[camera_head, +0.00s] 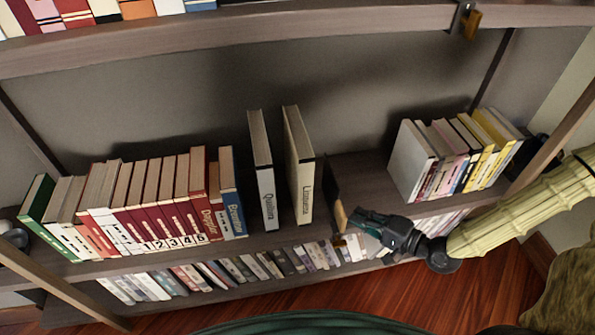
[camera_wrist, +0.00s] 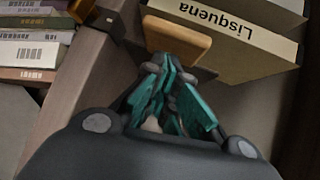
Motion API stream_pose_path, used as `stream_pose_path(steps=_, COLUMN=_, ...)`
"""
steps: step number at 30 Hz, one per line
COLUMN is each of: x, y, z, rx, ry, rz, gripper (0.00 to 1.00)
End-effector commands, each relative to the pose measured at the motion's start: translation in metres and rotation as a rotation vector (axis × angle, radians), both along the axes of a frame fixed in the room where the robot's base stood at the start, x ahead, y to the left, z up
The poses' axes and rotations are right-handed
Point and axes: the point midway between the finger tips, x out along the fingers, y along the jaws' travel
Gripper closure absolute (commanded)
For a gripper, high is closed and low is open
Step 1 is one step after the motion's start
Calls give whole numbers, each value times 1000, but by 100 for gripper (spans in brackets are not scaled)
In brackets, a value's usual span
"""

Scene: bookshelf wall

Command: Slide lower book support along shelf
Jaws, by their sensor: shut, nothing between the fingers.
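The lower book support (camera_head: 341,216) is a dark upright plate with a wooden face, standing at the front of the middle shelf. My gripper (camera_head: 354,217) is shut and empty, just right of the support at the shelf's front edge. In the wrist view the support's wooden block (camera_wrist: 178,39) is right ahead of the closed fingertips (camera_wrist: 172,68); I cannot tell whether they touch. The Lisquena book (camera_wrist: 235,35) is beyond it on the right.
A white "Qualiora" book (camera_head: 264,180) stands apart left of Lisquena, with a gap before the long left row (camera_head: 150,205). Bare shelf (camera_head: 365,180) lies between the support and the right book group (camera_head: 455,155). Another support (camera_head: 466,20) hangs at the upper shelf.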

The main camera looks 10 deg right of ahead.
Motion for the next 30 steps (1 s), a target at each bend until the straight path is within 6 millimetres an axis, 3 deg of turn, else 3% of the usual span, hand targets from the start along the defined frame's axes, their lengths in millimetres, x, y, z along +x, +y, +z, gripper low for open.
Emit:
stream_pose_path(steps=8, x=0, y=1, z=0, rx=0, ry=0, rz=0, gripper=100)
stream_pose_path(steps=30, x=0, y=34, z=-1, rx=1, ry=0, rz=2, gripper=100)
